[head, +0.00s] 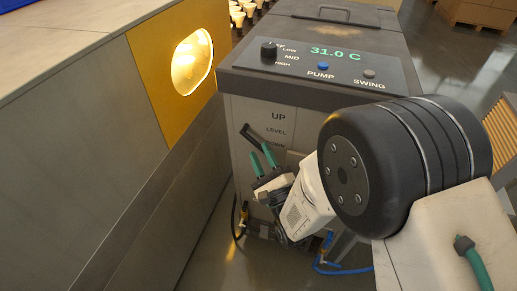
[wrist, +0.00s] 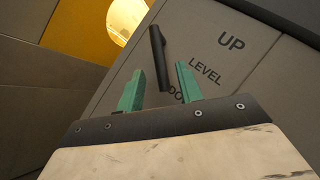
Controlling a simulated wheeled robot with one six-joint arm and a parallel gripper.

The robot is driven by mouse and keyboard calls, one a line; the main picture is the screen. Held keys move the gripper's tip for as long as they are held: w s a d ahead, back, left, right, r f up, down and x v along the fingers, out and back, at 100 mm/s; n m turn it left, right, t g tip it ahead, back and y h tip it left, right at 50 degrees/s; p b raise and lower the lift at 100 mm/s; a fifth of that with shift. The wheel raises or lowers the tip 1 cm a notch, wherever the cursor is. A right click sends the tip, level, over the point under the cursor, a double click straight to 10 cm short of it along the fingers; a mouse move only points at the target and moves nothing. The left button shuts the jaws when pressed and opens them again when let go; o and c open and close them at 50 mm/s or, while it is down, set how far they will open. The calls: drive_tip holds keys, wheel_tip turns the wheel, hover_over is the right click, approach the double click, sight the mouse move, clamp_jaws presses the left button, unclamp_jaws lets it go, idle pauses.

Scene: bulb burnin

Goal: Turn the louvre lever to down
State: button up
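The louvre lever (head: 258,136) is a dark bar on the front of the grey cabinet, left of the words UP, LEVEL and DOWN. In the head view it slopes down to the right, its lower end near the DOWN label. My gripper (head: 262,158) has two teal fingers, spread apart just below the lever. In the wrist view the lever's lower end appears between the fingertips of my gripper (wrist: 160,70). Contact cannot be told.
The cabinet top (head: 330,66) has a knob, PUMP and SWING buttons and a 31.0 C display. A yellow panel with a lit window (head: 192,62) stands close on the left. Blue and black hoses (head: 330,268) hang low. My arm covers the cabinet's right side.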

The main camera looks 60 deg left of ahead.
drive_tip(key=v, duration=0.5)
drive_tip(key=shift+d, duration=0.1)
idle(0.4)
